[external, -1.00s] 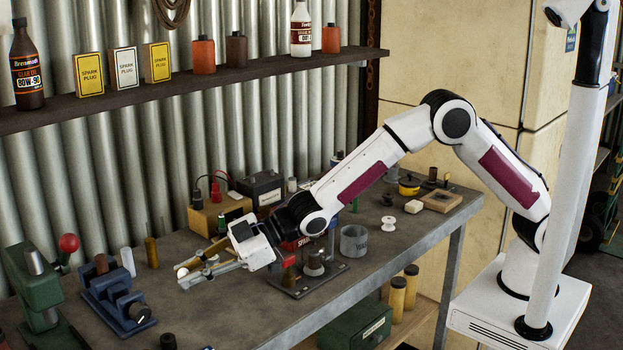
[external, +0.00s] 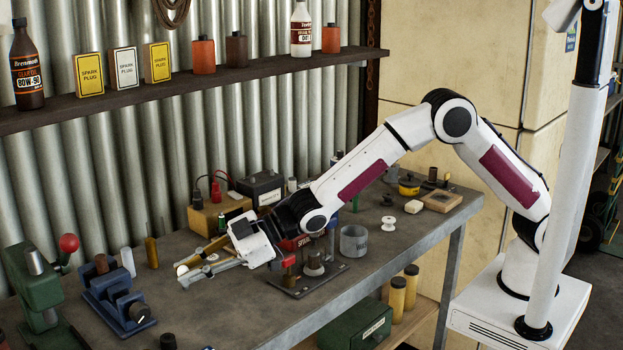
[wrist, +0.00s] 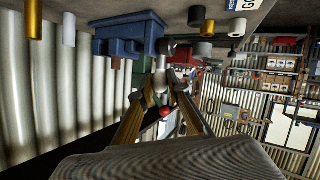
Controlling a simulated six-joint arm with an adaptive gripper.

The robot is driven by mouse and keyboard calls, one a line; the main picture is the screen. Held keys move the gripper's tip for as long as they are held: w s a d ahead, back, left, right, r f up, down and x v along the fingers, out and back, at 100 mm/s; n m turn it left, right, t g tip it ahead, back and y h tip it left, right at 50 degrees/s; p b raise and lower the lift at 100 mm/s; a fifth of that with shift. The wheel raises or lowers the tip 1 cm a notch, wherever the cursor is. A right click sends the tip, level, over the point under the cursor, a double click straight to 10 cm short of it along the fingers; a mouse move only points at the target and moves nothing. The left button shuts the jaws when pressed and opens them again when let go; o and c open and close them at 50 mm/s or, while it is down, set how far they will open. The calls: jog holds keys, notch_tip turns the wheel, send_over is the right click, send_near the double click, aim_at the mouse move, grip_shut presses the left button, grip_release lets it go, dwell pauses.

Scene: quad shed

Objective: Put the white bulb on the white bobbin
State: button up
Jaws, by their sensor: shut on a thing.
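My gripper (external: 184,277) is at the left part of the bench, held above its top. In the wrist view its two fingers (wrist: 161,84) close around a small whitish thing, which looks like the white bulb (wrist: 160,76). The bulb also shows as a small pale spot at the fingertips in the external view (external: 182,270); the fingers hide much of it. A white spool-shaped piece, which looks like the white bobbin (external: 388,223), stands on the right part of the bench, well apart from my gripper.
A blue vise (external: 117,300) and a green press with a red knob (external: 68,243) stand left of my gripper. A metal stand (external: 312,280) and grey cup (external: 354,242) stand between gripper and bobbin. A wooden tray (external: 440,200) and a white round piece (external: 413,207) are near the bobbin.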

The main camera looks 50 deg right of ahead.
jog(key=w+d+r, duration=0.2)
jog(key=w+d, duration=0.3)
jog(key=d, duration=0.6)
jog(key=w+d+r, duration=0.2)
jog(key=w+d, duration=0.4)
jog(key=d, duration=0.5)
jog(key=w+d+r, duration=0.2)
jog(key=w+d, duration=0.3)
jog(key=d, duration=0.6)
jog(key=s+d+f+n+g, duration=0.1)
jog(key=s+d, duration=0.2)
jog(key=d, duration=0.6)
jog(key=s+d+g, duration=0.1)
jog(key=s+d, duration=0.1)
jog(key=d, duration=0.7)
jog(key=s+d+f+n+g+y, duration=0.1)
jog(key=s+d, duration=1.3)
jog(key=d, duration=0.1)
jog(key=shift+s+f, duration=0.2)
jog(key=shift+s, duration=0.2)
jog(key=shift+f, duration=0.1)
jog(key=shift+f, duration=3.05)
